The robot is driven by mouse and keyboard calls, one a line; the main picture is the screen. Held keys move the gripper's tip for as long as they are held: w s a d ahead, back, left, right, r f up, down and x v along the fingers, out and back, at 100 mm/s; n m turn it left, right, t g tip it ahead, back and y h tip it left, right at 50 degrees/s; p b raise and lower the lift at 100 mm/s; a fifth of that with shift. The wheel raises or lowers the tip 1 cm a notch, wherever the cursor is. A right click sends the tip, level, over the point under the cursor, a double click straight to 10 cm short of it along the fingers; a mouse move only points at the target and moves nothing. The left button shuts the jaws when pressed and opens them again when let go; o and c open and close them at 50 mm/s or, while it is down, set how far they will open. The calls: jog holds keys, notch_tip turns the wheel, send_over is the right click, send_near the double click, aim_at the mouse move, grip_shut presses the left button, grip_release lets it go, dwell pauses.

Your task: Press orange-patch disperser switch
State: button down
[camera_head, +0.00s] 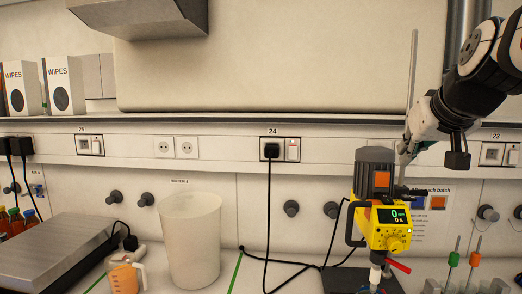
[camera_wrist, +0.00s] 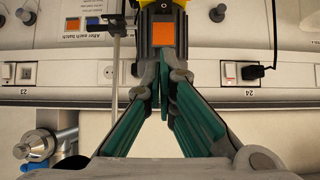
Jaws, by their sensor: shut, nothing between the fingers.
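A yellow disperser (camera_head: 388,222) with a dark ribbed motor stands on the right in the head view. Its motor carries an orange patch (camera_head: 382,180); its lit display reads 0. In the upside-down wrist view the orange patch (camera_wrist: 162,34) faces me, just beyond my fingertips. My gripper (camera_head: 404,160) is beside the motor's top right in the head view. In the wrist view my gripper (camera_wrist: 164,84) is shut and empty, its green fingers together. Wall outlet 24 has a white rocker switch (camera_head: 293,150) and a black plug (camera_head: 271,150). I cannot tell whether the fingers touch the disperser.
A vertical metal rod (camera_head: 412,75) rises behind the disperser, close to my gripper. A pale bin (camera_head: 190,238) and a grey flat-topped device (camera_head: 55,262) stand left. Outlet 23 (camera_head: 500,154) is at the right. A black cable hangs from outlet 24. The wall above the rail is largely bare.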

send_over(389, 199)
jog(key=f, duration=0.4)
jog(key=shift+s+f, duration=0.2)
jog(key=shift+s, duration=0.2)
jog(key=f, duration=0.3)
jog(key=shift+w+d+f, duration=0.1)
jog(key=shift+w, duration=0.3)
jog(key=shift+w+f, duration=0.1)
jog(key=shift+f, duration=0.45)
jog(key=shift+w+f+b, duration=0.3)
jog(key=shift+f, duration=0.15)
jog(key=shift+s+r, duration=0.1)
jog(key=shift+s, duration=0.1)
